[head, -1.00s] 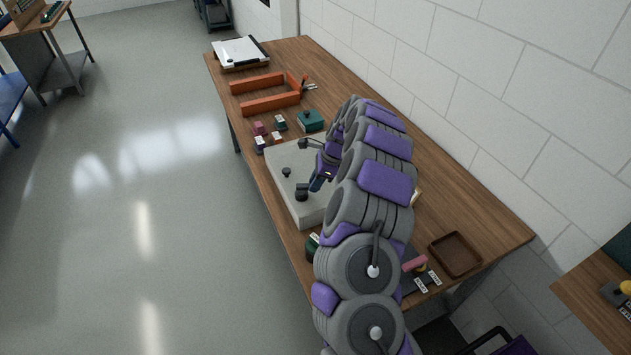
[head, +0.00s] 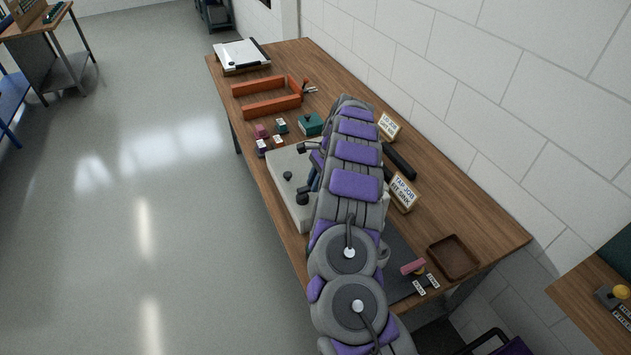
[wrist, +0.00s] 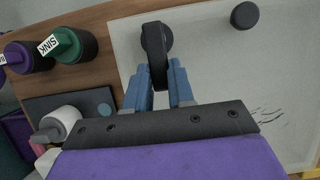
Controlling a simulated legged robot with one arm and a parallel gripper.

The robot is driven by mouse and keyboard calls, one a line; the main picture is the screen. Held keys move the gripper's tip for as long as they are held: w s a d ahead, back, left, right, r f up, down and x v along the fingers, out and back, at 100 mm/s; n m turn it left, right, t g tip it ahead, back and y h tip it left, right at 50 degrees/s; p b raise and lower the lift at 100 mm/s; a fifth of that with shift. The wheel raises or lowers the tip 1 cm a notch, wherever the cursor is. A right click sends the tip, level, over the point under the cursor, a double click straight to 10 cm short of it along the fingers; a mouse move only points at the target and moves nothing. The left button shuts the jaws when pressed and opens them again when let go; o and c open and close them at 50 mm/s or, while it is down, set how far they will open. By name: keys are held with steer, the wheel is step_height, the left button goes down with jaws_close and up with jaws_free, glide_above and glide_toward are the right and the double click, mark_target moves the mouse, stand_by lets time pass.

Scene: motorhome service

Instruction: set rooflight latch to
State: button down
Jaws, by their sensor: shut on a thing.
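A pale panel (head: 288,206) lies on the wooden table and carries several black round fittings, including a knob (head: 287,175) and a lever-like fitting (head: 304,148). In the wrist view, a black latch lever (wrist: 154,45) with a round hub stands on the panel (wrist: 215,65). My gripper (wrist: 164,82) has its blue fingers on both sides of the lever's near end and is shut on it. In the head view, my arm covers most of the gripper and part of the panel. I cannot read the latch's set position.
In the wrist view, purple (wrist: 28,57) and green (wrist: 72,45) containers stand left of the panel. Signs (head: 403,192), a brown tray (head: 454,256), a teal box (head: 310,123) and an orange frame (head: 268,105) share the table. Open floor lies left.

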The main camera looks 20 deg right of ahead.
steer(key=shift+w+r, duration=0.1)
steer(key=c, duration=1)
jaws_free()
steer(key=shift+o, duration=0.2)
steer(key=p+v, duration=0.5)
steer(key=v, duration=1.2)
steer(key=shift+d, duration=0.25)
